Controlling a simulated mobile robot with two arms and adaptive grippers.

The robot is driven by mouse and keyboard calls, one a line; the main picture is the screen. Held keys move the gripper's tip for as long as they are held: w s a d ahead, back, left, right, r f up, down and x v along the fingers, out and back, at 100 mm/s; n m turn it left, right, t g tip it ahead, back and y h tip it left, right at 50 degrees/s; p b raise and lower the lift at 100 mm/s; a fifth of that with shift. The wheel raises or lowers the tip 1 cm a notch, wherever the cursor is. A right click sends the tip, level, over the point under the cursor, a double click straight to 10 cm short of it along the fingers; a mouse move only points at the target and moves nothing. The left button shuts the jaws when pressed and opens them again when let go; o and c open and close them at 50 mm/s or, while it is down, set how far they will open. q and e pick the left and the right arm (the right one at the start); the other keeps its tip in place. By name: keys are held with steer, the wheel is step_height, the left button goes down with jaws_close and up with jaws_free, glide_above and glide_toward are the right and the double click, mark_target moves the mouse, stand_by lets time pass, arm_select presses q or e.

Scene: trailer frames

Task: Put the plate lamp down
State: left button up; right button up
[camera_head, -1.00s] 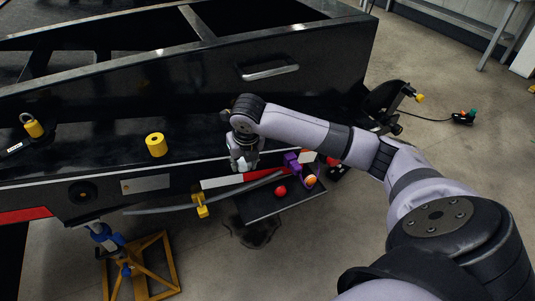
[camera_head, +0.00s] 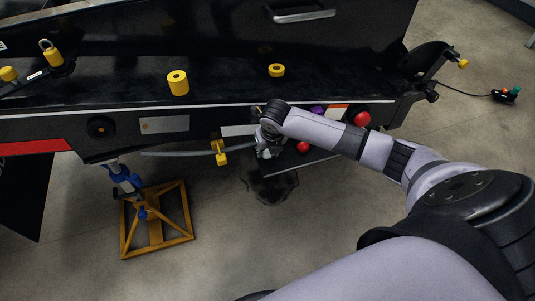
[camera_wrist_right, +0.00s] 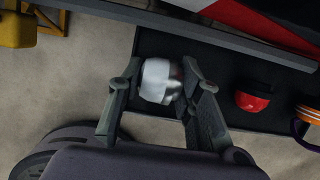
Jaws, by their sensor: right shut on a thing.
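The plate lamp (camera_wrist_right: 160,80), a small silver-white rounded piece, sits between the fingers of my right gripper (camera_wrist_right: 158,92) in the right wrist view. The gripper is shut on it. In the head view my right gripper (camera_head: 268,148) is low at the trailer's side, by the left end of a dark shelf (camera_head: 308,164). In the wrist view the lamp lies over the left part of this shelf (camera_wrist_right: 220,65). I cannot tell whether the lamp touches the shelf. My left gripper is out of view.
Yellow rollers (camera_head: 178,83) stand on the trailer ledge. A yellow stand (camera_head: 155,232) is at lower left; floor in front is clear.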

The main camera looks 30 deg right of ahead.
steer(key=shift+f, duration=0.7)
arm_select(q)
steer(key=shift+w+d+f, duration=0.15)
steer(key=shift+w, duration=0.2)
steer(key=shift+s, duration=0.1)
arm_select(e)
steer(key=shift+f, duration=0.4)
steer(key=o, duration=1.1)
